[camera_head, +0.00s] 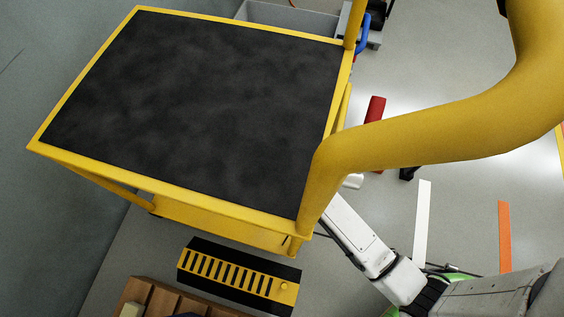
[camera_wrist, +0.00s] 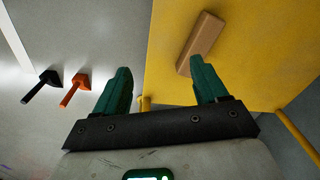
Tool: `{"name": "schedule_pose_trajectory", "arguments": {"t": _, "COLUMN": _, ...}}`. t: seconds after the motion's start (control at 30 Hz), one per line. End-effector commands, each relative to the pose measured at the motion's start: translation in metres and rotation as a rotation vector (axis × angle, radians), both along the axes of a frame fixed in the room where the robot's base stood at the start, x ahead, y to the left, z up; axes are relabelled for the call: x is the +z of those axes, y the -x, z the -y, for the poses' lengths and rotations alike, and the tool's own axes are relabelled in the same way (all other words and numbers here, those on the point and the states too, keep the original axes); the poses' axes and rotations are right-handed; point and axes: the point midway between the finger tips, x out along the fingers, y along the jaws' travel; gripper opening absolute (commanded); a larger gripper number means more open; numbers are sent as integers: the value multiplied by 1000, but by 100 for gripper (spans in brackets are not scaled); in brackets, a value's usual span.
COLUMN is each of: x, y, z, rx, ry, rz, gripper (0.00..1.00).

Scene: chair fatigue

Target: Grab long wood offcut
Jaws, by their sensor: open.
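In the wrist view, the long wood offcut (camera_wrist: 201,42), a tan block with rounded edges, lies on a flat yellow surface (camera_wrist: 262,50). My gripper (camera_wrist: 160,66) has two green fingers set wide apart, with nothing between them. The right fingertip appears just below the offcut's near end; I cannot tell if it touches. In the head view, I see neither the offcut nor my fingers; the black-topped yellow cart (camera_head: 200,100) stands in front of that area.
A thick yellow bent tube (camera_head: 430,130) crosses the head view's right side. White (camera_head: 422,220) and orange (camera_head: 504,235) strips mark the floor. Black (camera_wrist: 45,84) and orange (camera_wrist: 76,87) tools lie left of my fingers.

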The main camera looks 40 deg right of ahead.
Motion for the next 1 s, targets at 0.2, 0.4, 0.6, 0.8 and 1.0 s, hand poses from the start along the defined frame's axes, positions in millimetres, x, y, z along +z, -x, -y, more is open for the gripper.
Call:
{"name": "schedule_pose_trajectory", "arguments": {"t": 0.2, "x": -18, "y": -55, "z": -29, "rx": -353, "ry": -9, "rz": -32, "gripper": 72}}
{"name": "schedule_pose_trajectory", "arguments": {"t": 0.4, "x": -30, "y": -73, "z": -40, "rx": -511, "ry": -5, "rz": -45, "gripper": 72}}
{"name": "schedule_pose_trajectory", "arguments": {"t": 0.6, "x": -52, "y": -75, "z": -41, "rx": -532, "ry": -5, "rz": -46, "gripper": 72}}
{"name": "schedule_pose_trajectory", "arguments": {"t": 0.8, "x": -83, "y": -74, "z": -41, "rx": -531, "ry": -4, "rz": -47, "gripper": 72}}
{"name": "schedule_pose_trajectory", "arguments": {"t": 1.0, "x": -92, "y": -75, "z": -41, "rx": -530, "ry": -5, "rz": -45, "gripper": 72}}
